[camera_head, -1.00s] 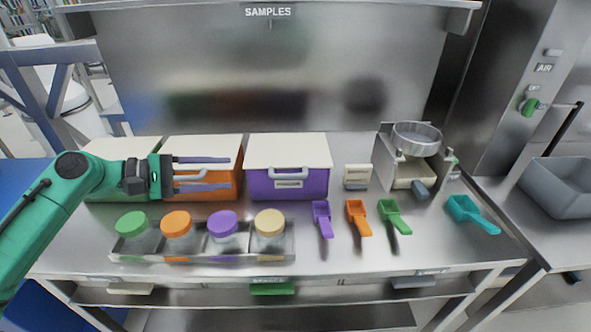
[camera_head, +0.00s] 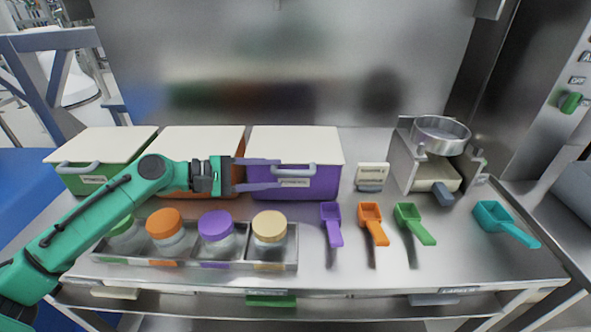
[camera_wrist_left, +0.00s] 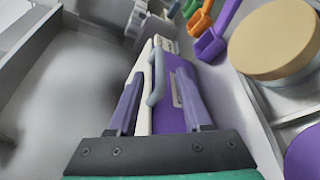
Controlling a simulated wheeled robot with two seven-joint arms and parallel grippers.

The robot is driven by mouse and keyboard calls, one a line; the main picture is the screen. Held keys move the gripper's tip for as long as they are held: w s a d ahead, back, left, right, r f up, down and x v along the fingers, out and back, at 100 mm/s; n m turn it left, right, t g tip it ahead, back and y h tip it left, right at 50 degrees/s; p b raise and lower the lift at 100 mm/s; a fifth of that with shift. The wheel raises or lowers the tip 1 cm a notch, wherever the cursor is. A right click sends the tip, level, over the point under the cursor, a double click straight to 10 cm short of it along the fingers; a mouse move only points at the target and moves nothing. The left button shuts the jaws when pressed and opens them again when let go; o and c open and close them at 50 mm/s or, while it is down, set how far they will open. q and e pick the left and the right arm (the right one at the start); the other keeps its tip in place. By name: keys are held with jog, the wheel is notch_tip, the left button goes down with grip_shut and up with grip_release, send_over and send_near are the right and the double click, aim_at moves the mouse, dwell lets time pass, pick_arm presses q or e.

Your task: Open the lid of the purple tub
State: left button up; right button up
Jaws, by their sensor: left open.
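The purple tub (camera_head: 325,182) stands on the steel bench at the back, with its flat white lid (camera_head: 296,143) closed. A grey handle (camera_head: 295,169) and a small label are on its front. My left gripper (camera_head: 279,174) is open at the tub's front left, with its purple fingers reaching right toward the handle. In the left wrist view the tub (camera_wrist_left: 181,75), its white lid edge and its handle (camera_wrist_left: 157,77) lie between and beyond the two open fingers (camera_wrist_left: 160,100). I cannot tell whether a finger touches the tub. My right gripper is not in view.
An orange tub (camera_head: 180,143) and a green tub (camera_head: 85,178) stand left of the purple one. A tray of jars (camera_head: 280,260) lies in front. Purple (camera_head: 331,222), orange, green and teal scoops lie to the right, near a sieve device (camera_head: 440,135).

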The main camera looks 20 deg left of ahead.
aim_at(287, 174)
pick_arm(q)
jog(key=p+x, duration=0.1)
jog(key=x, duration=0.5)
jog(key=shift+w+d+p, duration=0.1)
jog(key=shift+d+p, duration=0.1)
jog(key=shift+p, duration=0.1)
grip_shut()
jog(key=shift+f, duration=0.1)
dwell(0.9)
